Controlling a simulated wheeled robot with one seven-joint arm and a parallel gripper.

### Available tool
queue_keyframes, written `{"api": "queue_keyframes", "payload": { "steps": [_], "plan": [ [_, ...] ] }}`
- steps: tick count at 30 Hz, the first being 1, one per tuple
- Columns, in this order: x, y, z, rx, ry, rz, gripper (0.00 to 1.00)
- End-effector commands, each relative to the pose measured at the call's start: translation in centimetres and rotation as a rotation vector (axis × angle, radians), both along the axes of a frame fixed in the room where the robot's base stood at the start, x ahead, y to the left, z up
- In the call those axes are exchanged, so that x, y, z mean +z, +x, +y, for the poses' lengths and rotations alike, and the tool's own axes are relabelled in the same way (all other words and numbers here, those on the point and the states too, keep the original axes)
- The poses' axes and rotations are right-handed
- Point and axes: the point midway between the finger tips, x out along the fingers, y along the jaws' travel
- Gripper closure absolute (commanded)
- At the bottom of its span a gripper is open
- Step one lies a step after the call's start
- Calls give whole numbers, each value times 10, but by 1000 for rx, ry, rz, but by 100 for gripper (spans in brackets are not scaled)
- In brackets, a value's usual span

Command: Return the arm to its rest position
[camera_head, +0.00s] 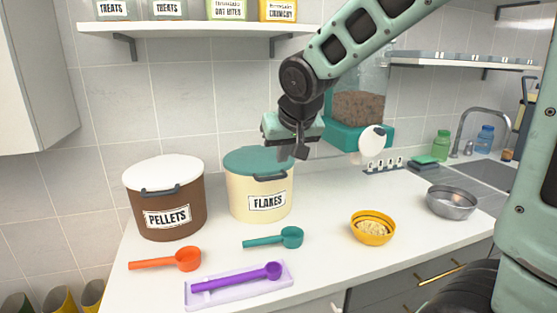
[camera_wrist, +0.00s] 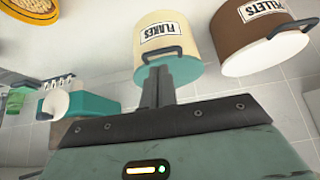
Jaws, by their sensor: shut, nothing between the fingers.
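My arm (camera_head: 345,45) reaches in from the upper right in the head view, over the counter. My gripper (camera_head: 292,155) is shut and empty in front of the flakes tub's teal lid, above the counter. In the wrist view my gripper's fingers (camera_wrist: 158,88) are together, with the flakes tub behind them. The picture in the wrist view is upside down. No object hangs from my gripper.
The flakes tub (camera_head: 262,205) and brown pellets tub (camera_head: 168,218) stand at the back. Orange (camera_head: 170,260), teal (camera_head: 275,238) and purple (camera_head: 240,278) scoops lie in front. A yellow bowl (camera_head: 373,229), steel bowl (camera_head: 450,203) and teal dispenser (camera_head: 345,132) stand rightward. A shelf (camera_head: 190,29) hangs above.

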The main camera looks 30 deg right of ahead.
Motion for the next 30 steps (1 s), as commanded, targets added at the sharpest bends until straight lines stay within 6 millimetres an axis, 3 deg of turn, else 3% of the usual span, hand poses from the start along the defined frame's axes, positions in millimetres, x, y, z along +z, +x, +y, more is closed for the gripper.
{"api": "queue_keyframes", "payload": {
  "steps": [8,15,17,20,23,27,30],
  "plan": [
    [15,-21,6,1,0,-1,100],
    [16,-22,7,1,0,0,100],
    [10,-25,17,29,0,18,100],
    [-9,-39,50,128,-1,81,100],
    [-39,-68,99,286,-6,181,100],
    [-80,-131,160,543,-26,341,100],
    [-103,-177,188,706,-46,442,100]
  ]
}}
